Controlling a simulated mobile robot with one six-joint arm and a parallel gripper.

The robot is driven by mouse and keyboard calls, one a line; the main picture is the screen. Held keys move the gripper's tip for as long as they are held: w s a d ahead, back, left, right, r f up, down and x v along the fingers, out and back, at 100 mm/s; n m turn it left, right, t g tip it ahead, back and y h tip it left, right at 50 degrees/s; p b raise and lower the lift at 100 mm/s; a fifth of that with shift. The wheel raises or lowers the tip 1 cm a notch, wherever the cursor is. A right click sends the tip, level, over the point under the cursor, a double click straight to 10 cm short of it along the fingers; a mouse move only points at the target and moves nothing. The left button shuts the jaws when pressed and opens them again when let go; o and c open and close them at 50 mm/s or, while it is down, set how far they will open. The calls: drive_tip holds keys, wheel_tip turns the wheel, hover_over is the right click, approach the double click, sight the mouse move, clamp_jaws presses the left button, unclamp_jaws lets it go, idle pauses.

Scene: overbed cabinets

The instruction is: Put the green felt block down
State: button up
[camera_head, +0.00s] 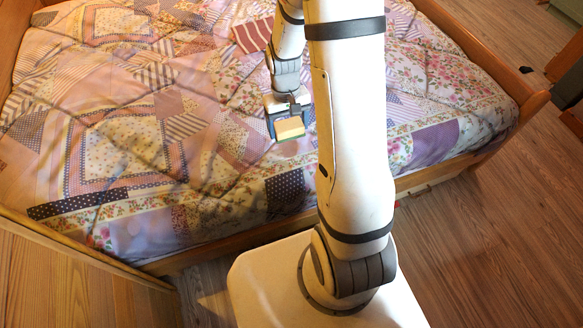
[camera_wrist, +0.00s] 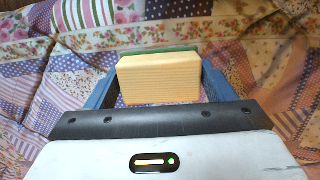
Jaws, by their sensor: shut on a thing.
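In the head view, my gripper (camera_head: 287,127) is over the front part of the bed. It is shut on a small block (camera_head: 290,128) with a tan face and a green edge. In the wrist view, the same block (camera_wrist: 160,78) sits between the two blue-grey fingers of my gripper (camera_wrist: 160,85). Its tan ribbed face is toward the camera and a green strip shows along its top. The block appears a little above the quilt (camera_head: 200,150); I cannot tell whether it touches.
The bed has a patchwork quilt and a wooden frame (camera_head: 470,50) with raised edges. A striped folded cloth or patch (camera_head: 250,36) lies behind my arm. A wooden surface (camera_head: 60,270) stands at the lower left. Wooden floor (camera_head: 480,240) is clear at the right.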

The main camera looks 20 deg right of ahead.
sight(292, 161)
drive_tip(key=shift+s+d+f+b, duration=0.15)
drive_tip(key=shift+s+f+b, duration=0.15)
drive_tip(key=shift+f+b, duration=0.25)
drive_tip(key=shift+s+d+f+b, duration=0.1)
drive_tip(key=shift+s+f+b, duration=0.2)
drive_tip(key=shift+f, duration=0.35)
wheel_tip(292, 161, down, 10)
drive_tip(key=b, duration=0.2)
drive_tip(key=shift+r+b, duration=0.2)
drive_tip(key=shift+b, duration=0.15)
drive_tip(key=shift+f, duration=0.2)
drive_tip(key=o, duration=0.9)
drive_tip(key=shift+r, duration=0.15)
